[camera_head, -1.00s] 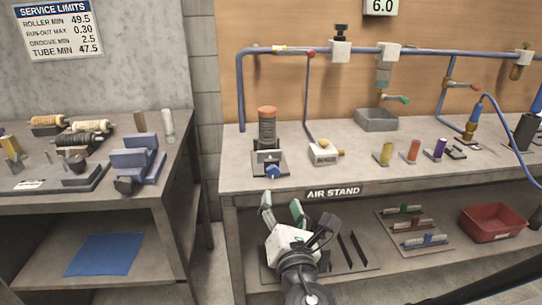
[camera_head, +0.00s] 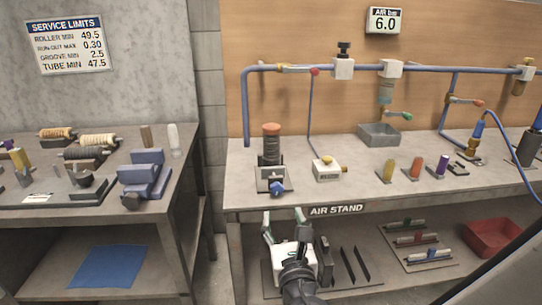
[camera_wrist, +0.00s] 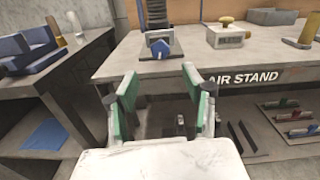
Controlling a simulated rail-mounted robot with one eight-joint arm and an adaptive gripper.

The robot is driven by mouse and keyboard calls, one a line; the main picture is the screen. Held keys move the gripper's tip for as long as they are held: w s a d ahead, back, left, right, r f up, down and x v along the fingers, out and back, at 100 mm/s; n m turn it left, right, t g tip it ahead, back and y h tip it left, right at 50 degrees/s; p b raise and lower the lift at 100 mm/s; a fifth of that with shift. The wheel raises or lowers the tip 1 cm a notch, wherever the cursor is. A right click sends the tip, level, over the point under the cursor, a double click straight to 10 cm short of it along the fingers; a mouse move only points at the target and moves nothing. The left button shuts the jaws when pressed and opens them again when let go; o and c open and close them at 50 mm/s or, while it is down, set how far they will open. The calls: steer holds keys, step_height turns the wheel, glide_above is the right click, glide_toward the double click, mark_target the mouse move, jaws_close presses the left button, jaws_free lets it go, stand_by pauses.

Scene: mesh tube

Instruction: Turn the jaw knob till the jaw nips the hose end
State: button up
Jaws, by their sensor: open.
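A dark ribbed upright tube with an orange-brown top, seemingly the hose end (camera_head: 271,146), stands in a small grey jaw fixture (camera_head: 262,184) near the bench's front edge. The blue jaw knob (camera_head: 277,188) is on the fixture's front. In the wrist view the knob (camera_wrist: 162,51) is straight ahead, beyond the fingertips. My gripper (camera_head: 283,217) is open and empty in front of the bench edge, below and short of the knob. Its green-padded fingers (camera_wrist: 159,76) are spread apart in the wrist view. Whether the jaw touches the hose cannot be told.
A small white gauge box (camera_head: 327,171) with a yellow knob stands right of the fixture. The bench edge with the AIR STAND label (camera_head: 337,209) lies close to my gripper. A lower shelf with a red bin (camera_head: 492,238) is beneath. A second bench (camera_head: 176,197) stands left.

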mark_target(277, 191)
steer(key=w, duration=0.7)
steer(key=w+a+b, duration=0.1)
steer(key=w, duration=0.3)
steer(key=shift+w, duration=0.1)
steer(key=shift+c, duration=0.5)
jaws_close()
